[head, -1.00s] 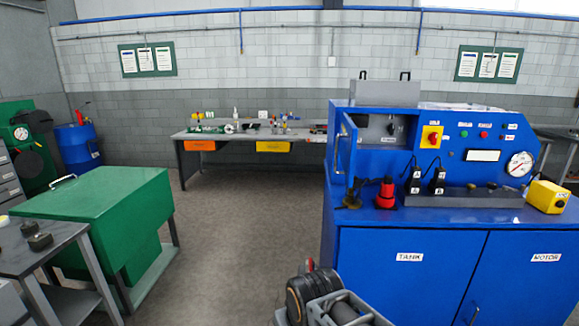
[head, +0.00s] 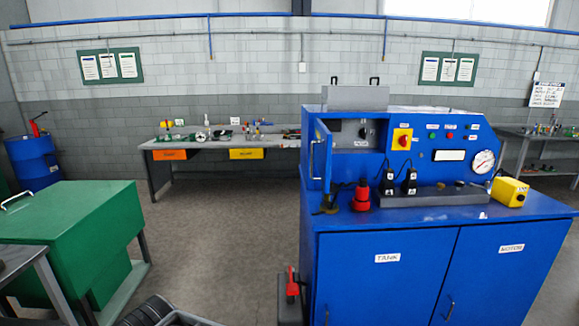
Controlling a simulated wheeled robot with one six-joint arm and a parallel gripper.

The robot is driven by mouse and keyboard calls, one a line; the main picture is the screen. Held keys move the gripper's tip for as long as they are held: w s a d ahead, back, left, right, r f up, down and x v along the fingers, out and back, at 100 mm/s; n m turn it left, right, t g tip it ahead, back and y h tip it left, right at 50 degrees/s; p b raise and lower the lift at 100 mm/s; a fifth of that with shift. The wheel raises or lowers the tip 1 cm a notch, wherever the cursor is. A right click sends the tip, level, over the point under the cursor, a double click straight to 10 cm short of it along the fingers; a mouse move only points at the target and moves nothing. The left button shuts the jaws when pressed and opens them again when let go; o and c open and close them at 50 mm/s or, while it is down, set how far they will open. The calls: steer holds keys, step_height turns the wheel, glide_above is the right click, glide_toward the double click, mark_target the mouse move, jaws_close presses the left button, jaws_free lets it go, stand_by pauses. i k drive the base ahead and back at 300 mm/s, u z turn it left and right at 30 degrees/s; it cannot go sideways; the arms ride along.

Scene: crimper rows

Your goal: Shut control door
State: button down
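The control door (head: 322,156) is a small blue door on the upper left of the blue machine (head: 390,222). It stands open, swung out toward me, with a metal handle (head: 312,159) on it. Behind it the grey control panel (head: 350,134) with a dark knob shows in its recess. At the bottom of the head view a dark, rounded part of my arm shows, cut off by the frame edge. My gripper's fingers cannot be made out.
A green cabinet (head: 75,238) stands at the left. Open floor (head: 215,230) lies between it and the machine. A workbench (head: 218,144) stands against the back wall.

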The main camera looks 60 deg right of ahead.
mark_target(321, 147)
steer(key=i, duration=0.95)
steer(key=z, duration=1.8)
